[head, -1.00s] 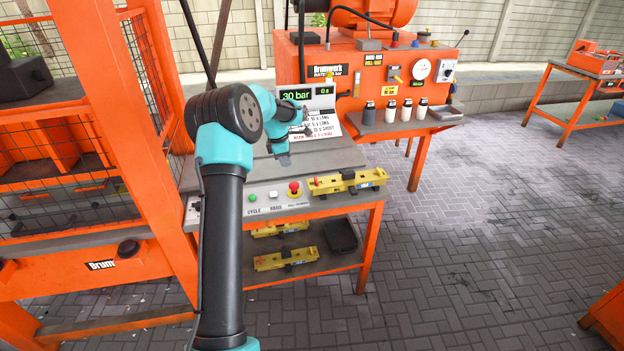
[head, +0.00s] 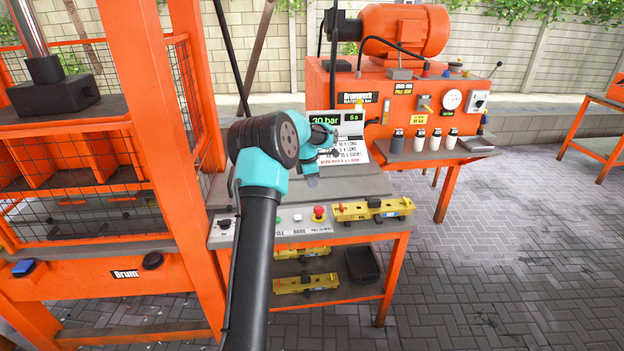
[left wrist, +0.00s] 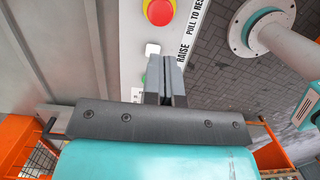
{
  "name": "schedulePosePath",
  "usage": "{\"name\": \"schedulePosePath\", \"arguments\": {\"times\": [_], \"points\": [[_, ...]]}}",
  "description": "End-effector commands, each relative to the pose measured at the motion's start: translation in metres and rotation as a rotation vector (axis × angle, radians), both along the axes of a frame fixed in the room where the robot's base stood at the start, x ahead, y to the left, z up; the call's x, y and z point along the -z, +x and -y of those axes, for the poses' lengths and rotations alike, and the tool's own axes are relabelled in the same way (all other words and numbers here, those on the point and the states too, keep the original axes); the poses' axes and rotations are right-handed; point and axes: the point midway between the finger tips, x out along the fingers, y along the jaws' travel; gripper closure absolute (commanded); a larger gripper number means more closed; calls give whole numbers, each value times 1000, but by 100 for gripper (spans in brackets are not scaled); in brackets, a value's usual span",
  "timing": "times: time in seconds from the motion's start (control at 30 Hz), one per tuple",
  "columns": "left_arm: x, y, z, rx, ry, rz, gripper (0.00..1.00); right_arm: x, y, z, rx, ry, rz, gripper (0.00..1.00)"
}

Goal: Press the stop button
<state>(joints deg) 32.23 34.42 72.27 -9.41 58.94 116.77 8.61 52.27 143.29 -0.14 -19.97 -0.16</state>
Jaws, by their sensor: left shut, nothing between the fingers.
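The red stop button (head: 319,212) sits on a yellow base at the right of the light grey control strip, on the front edge of the bench. In the left wrist view the red button (left wrist: 160,11) is at the top edge, beside a "PULL TO RES..." label. My left gripper (head: 312,181) is shut and empty, above the bench just behind the strip. In the left wrist view its fingers (left wrist: 172,60) are together, pointing toward the white button, apart from the red one in the picture. The height gap is unclear. My right gripper is not in view.
A white button (left wrist: 153,49) and a partly hidden green button (left wrist: 143,78) line up below the red one. A yellow bar-shaped part (head: 373,209) lies right of the stop button. The orange press frame (head: 165,130) stands left. A display (head: 338,120) stands behind.

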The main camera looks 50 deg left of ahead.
Motion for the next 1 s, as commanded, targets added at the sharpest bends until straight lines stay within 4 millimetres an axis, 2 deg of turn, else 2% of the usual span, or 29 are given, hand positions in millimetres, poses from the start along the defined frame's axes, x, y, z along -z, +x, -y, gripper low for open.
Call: {"name": "schedulePosePath", "arguments": {"times": [0.1,0.5,0.7,1.0], "points": [[22,2,2,0,-2,-2,100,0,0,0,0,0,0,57],[86,11,8,0,-2,-2,100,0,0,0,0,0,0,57],[101,14,10,1,-1,0,100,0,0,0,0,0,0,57],[103,14,10,1,0,0,100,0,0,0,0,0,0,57]]}}
